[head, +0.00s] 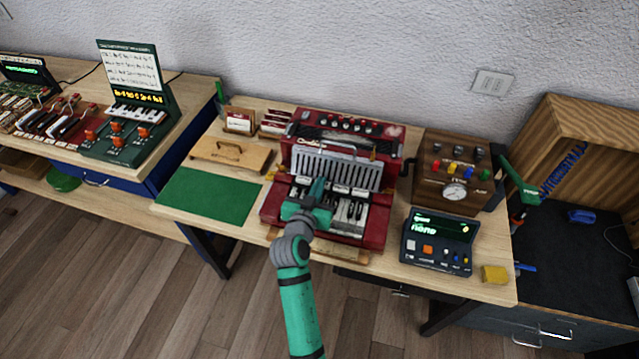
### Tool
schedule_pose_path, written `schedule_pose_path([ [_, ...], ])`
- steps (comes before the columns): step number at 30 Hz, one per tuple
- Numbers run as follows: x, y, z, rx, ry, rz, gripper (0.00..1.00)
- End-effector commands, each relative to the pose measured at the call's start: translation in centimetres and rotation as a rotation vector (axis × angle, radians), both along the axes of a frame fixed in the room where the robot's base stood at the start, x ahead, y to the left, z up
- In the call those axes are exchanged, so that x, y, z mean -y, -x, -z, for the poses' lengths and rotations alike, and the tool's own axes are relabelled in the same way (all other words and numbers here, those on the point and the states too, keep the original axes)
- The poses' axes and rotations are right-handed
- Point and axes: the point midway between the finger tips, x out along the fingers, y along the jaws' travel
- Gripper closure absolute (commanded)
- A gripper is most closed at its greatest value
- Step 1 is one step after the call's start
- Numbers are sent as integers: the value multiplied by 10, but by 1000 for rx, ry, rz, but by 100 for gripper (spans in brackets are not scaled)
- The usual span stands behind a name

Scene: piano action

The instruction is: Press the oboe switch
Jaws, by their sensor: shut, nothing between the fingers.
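A red accordion (375,228) lies on the wooden table, with a grey slatted grille (335,166) and black and white piano keys (350,212). A row of small pale switches (340,188) runs between the grille and the keys. Several dark round knobs (345,124) sit along its top. No label reads clearly enough to tell which one is the oboe switch. My gripper (319,184) is shut and empty, over the accordion at the switch row and the lower grille edge. It hides part of the row and some keys. I cannot tell whether it touches a switch.
A wooden box with a gauge (455,192) and a dark display unit (437,240) stand right of the accordion. A yellow block (494,274) lies at the front right. A green mat (207,198) and a wooden board with a handle (232,154) are on the left.

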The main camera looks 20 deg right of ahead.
Motion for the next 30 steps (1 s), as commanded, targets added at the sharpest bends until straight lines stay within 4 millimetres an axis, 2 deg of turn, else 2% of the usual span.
schedule_pose_path([
  [4, 0, 0, 1, -1, -1, 0, 100],
  [10, -1, 1, 21, -5, -1, 0, 100],
  [20, -1, 2, 26, -14, -8, 1, 100],
  [25, -1, 1, 10, -7, -7, 0, 100],
  [30, -1, 1, -27, 13, 2, -2, 100],
])
